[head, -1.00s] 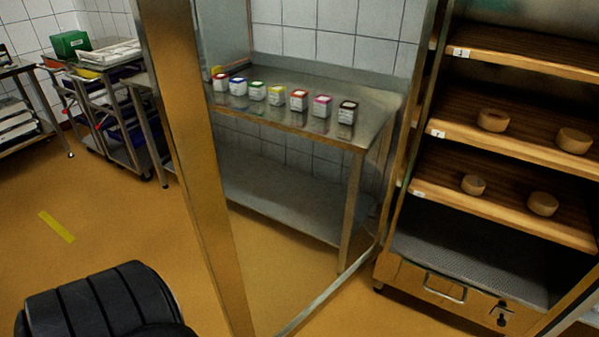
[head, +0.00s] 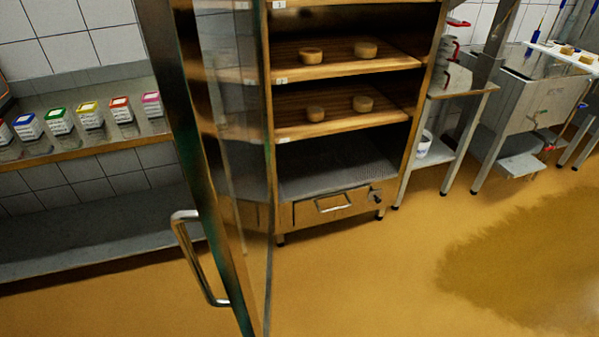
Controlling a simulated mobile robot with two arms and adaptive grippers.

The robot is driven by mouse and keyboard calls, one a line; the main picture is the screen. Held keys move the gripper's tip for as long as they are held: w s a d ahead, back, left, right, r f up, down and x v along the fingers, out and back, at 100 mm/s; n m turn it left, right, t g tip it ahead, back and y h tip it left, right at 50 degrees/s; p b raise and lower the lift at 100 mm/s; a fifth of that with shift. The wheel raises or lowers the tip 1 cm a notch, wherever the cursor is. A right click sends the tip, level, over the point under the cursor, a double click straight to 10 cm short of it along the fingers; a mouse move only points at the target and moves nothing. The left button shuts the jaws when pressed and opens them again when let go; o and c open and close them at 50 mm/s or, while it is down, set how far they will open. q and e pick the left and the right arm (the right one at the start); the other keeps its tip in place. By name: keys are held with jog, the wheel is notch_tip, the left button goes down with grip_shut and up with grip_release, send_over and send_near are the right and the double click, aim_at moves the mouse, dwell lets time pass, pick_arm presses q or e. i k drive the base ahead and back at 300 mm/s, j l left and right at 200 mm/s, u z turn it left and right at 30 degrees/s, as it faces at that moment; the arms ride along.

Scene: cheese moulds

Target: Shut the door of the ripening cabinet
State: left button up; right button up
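The ripening cabinet (head: 288,215) stands open in the middle of the head view. Its wooden shelves (head: 345,121) hold several small round cheeses (head: 363,103). The glass door (head: 232,130) swings out toward me from the cabinet's left side, and I see it nearly edge-on. Its metal handle (head: 190,258) is on the near edge, facing left. Neither of my grippers shows in this view.
A steel table (head: 90,155) with several colour-lidded boxes (head: 90,115) stands left of the door. A steel stand (head: 455,125) and a steel sink (head: 525,100) are on the right. The floor is free at front right, with a darker patch (head: 530,265).

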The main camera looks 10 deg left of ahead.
aim_at(170, 29)
jog(key=i+j, duration=0.1)
jog(key=j, duration=0.55)
jog(key=j+z, duration=0.15)
jog(key=j, duration=0.45)
jog(key=k+j+z, duration=0.2)
jog(key=k+l, duration=0.1)
